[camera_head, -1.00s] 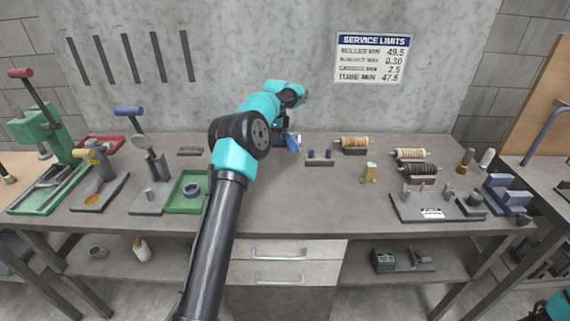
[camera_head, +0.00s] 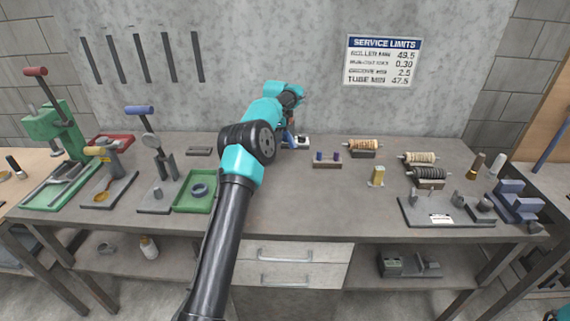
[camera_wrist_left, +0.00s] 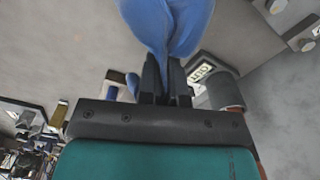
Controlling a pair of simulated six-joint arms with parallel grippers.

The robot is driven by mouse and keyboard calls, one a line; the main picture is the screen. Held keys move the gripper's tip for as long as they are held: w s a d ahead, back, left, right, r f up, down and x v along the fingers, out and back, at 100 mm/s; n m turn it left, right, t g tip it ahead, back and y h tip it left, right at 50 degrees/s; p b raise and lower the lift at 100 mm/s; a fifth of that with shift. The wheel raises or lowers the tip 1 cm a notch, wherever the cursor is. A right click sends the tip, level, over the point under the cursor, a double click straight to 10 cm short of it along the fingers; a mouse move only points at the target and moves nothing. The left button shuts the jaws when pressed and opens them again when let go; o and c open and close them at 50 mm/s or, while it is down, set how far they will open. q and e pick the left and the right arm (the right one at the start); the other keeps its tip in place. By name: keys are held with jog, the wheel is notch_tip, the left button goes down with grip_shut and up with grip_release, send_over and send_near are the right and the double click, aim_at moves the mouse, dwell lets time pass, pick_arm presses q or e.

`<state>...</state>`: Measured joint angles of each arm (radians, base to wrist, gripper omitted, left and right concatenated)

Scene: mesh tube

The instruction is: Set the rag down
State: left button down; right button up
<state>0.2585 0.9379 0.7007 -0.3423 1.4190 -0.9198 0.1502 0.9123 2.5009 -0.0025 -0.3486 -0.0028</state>
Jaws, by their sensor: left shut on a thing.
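The blue rag (camera_wrist_left: 165,25) hangs bunched between the fingers of my left gripper (camera_wrist_left: 167,80) in the left wrist view. The jaws are shut on it, and a small blue part also shows beside the left finger. In the head view my left gripper (camera_head: 290,138) is over the back of the bench, mostly hidden by my own arm. Only a sliver of the rag (camera_head: 291,136) shows there. I cannot tell whether the rag touches the bench. My right gripper is out of view.
A small device with a display (camera_head: 301,142) stands just right of the left gripper. A green tray (camera_head: 195,204) is left of my arm. The front middle of the bench is clear.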

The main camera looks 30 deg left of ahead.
aim_at(294, 167)
pick_arm(q)
jog(key=a+n, duration=0.1)
jog(key=n, duration=0.1)
jog(key=a+n, duration=0.3)
jog(key=n, duration=0.1)
jog(key=shift+a+f, duration=0.3)
jog(key=shift+a, duration=0.05)
jog(key=d+f, duration=0.1)
jog(key=f, duration=0.1)
jog(key=d+f, duration=0.3)
jog(key=f, duration=0.1)
jog(key=shift+d+f, duration=0.1)
jog(key=shift+d, duration=0.1)
jog(key=d, duration=0.2)
jog(key=d+f, duration=0.1)
jog(key=d, duration=0.2)
jog(key=d+f, duration=0.1)
jog(key=d, duration=0.2)
jog(key=shift+w+d+f, duration=0.15)
jog(key=shift+d, duration=0.1)
jog(key=c, duration=0.9)
grip_release()
